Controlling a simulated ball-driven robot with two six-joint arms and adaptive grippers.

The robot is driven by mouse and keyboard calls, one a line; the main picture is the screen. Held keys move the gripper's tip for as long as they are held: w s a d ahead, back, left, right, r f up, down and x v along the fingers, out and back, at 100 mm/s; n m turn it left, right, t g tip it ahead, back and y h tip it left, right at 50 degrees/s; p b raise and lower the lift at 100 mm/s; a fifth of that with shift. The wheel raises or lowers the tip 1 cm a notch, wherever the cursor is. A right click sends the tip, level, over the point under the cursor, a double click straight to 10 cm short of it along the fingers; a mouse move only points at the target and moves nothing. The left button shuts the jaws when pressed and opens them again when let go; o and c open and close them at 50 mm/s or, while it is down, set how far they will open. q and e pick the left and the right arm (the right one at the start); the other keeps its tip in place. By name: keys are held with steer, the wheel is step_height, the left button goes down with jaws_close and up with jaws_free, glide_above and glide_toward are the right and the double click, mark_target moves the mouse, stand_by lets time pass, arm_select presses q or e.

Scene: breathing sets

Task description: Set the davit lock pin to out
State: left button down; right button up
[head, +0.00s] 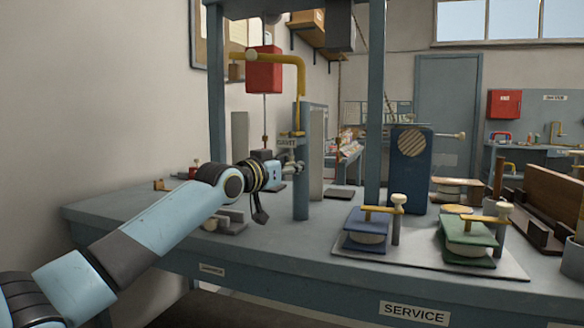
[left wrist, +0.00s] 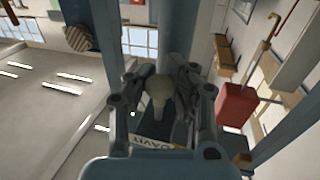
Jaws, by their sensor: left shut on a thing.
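The davit is a blue-grey post (head: 301,185) with a yellow arm (head: 301,85) on top and a DAVIT label (head: 286,143). My left gripper (head: 291,167) is at the post, on its left side. In the left wrist view its fingers (left wrist: 160,95) close around the pale round knob of the lock pin (left wrist: 159,88), with the post right behind. The gripper is shut on this knob. How far the pin stands out of the post cannot be told. My right gripper is in neither view.
A red block (head: 264,74) hangs near the davit arm above my left gripper. A blue unit (head: 410,165) and a tray (head: 430,262) with blue and green clamp-like sets stand to the right. A frame upright (head: 376,110) rises behind.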

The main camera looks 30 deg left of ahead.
arm_select(q)
steer(key=shift+w+f, duration=0.1)
steer(key=shift+f, duration=0.1)
step_height(320, 180, down, 2)
steer(key=shift+f+b, duration=0.15)
steer(key=shift+b, duration=0.3)
steer(key=c, duration=1.7)
jaws_free()
steer(key=o, duration=0.4)
steer(key=shift+s+r, duration=0.35)
steer(key=shift+s, duration=0.1)
steer(key=shift+o, duration=1.2)
steer(key=shift+w, duration=0.2)
steer(key=s, duration=1.2)
steer(key=shift+a, duration=0.2)
